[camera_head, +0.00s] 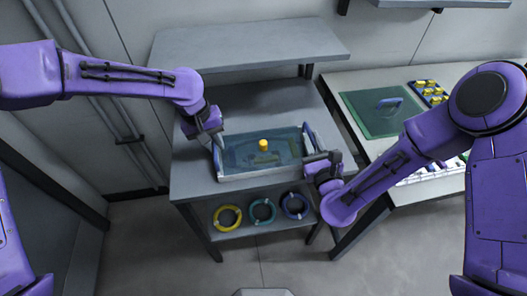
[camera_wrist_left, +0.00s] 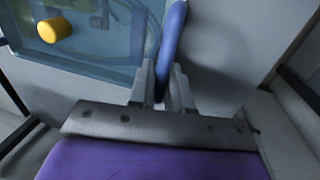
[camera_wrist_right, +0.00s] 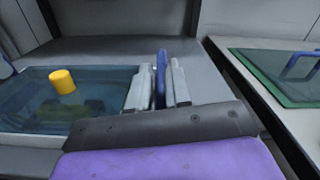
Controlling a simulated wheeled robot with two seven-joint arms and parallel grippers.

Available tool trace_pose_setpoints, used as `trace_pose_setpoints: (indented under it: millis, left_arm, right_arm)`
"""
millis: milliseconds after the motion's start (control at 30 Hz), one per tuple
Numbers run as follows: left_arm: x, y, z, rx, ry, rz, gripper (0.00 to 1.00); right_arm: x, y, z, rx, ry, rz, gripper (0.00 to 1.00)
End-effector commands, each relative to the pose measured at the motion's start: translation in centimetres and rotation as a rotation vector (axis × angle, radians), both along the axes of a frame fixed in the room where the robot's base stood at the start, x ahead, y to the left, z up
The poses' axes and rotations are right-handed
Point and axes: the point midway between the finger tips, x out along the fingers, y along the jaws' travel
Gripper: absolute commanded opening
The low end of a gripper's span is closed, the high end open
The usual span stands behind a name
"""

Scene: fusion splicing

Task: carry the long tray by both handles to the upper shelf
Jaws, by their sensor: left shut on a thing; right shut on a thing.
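The long tray (camera_head: 262,176) sits on the grey bench top, with a clear bluish inside and a blue handle at each end. A yellow cylinder (camera_head: 263,145) stands in or on it; it also shows in the left wrist view (camera_wrist_left: 54,30) and the right wrist view (camera_wrist_right: 62,81). My left gripper (camera_head: 217,137) is shut on the left blue handle (camera_wrist_left: 171,35). My right gripper (camera_head: 318,160) is shut on the right blue handle (camera_wrist_right: 161,75). The upper shelf (camera_head: 250,45) is a bare grey board above the back of the bench.
A lower shelf holds a yellow coil (camera_head: 228,218), a teal coil (camera_head: 262,211) and a blue coil (camera_head: 295,206). On the right table lie a green mat (camera_head: 372,116) with a blue handle and a dark tray of yellow pieces (camera_head: 430,92). A wall shelf (camera_head: 440,3) is at top right.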

Motion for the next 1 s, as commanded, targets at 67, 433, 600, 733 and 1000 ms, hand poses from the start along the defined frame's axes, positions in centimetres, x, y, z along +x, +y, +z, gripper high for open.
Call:
trace_pose_setpoints:
  millis: [67, 433, 600, 733, 1000]
  left_arm:
    - [0.1, 0.1, 0.2, 0.001, -0.001, 0.000, 0.00]
    - [0.1, 0.2, 4.6, 0.002, -0.002, 0.000, 0.00]
    - [0.1, 0.2, 5.3, 0.003, 0.000, 0.001, 0.00]
    - [0.1, 0.2, 5.0, 0.003, -0.001, 0.001, 0.00]
    - [0.1, 0.2, 5.0, 0.003, -0.001, 0.001, 0.00]
  right_arm:
    - [0.0, -0.1, 0.2, -0.002, -0.001, -0.003, 0.00]
    - [0.0, -0.2, 4.5, -0.002, -0.001, -0.004, 0.00]
    - [0.0, -0.2, 5.2, -0.003, 0.000, -0.004, 0.00]
    - [0.0, -0.2, 5.0, -0.003, 0.000, -0.005, 0.00]
    - [0.0, -0.2, 5.0, -0.003, 0.000, -0.006, 0.00]
